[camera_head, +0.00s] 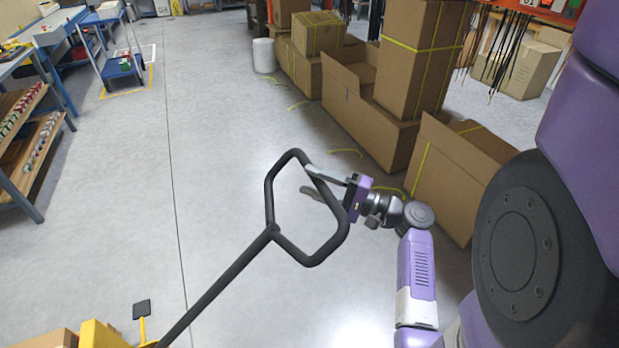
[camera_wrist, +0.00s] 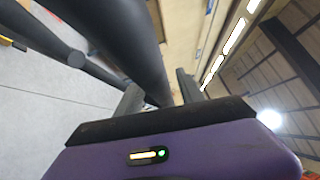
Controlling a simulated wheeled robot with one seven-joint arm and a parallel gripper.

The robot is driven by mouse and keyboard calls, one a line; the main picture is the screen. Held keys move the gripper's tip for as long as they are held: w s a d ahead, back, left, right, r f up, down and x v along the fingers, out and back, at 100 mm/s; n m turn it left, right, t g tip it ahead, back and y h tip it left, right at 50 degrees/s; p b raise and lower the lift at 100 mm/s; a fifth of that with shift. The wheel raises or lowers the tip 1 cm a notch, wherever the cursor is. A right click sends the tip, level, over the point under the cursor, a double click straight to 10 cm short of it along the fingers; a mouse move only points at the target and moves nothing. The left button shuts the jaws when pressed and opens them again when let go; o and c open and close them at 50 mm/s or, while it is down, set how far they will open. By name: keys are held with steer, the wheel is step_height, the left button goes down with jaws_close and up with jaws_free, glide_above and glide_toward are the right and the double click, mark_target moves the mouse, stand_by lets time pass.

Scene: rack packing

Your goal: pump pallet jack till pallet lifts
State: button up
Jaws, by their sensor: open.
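The pallet jack's black loop handle (camera_head: 270,190) rises on its long black shaft (camera_head: 218,289) from the yellow jack body (camera_head: 100,335) at the bottom left. My gripper (camera_head: 305,180) is at the right side of the loop, its fingers apart. One finger shows in front of the bar, the other inside the loop. In the wrist view a thick black handle bar (camera_wrist: 125,40) runs between the two fingers of my open gripper (camera_wrist: 158,90). Whether they touch the bar I cannot tell. The pallet is not clearly in view.
Cardboard boxes (camera_head: 345,105) with yellow straps stand along the right. A shelf (camera_head: 30,135) and workbenches line the left. A small blue cart (camera_head: 122,68) stands at the upper left. A white cylinder (camera_head: 264,55) stands at the back. The grey floor in the middle is clear.

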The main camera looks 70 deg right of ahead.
steer(key=shift+w, duration=0.65)
jaws_close()
stand_by(1.0)
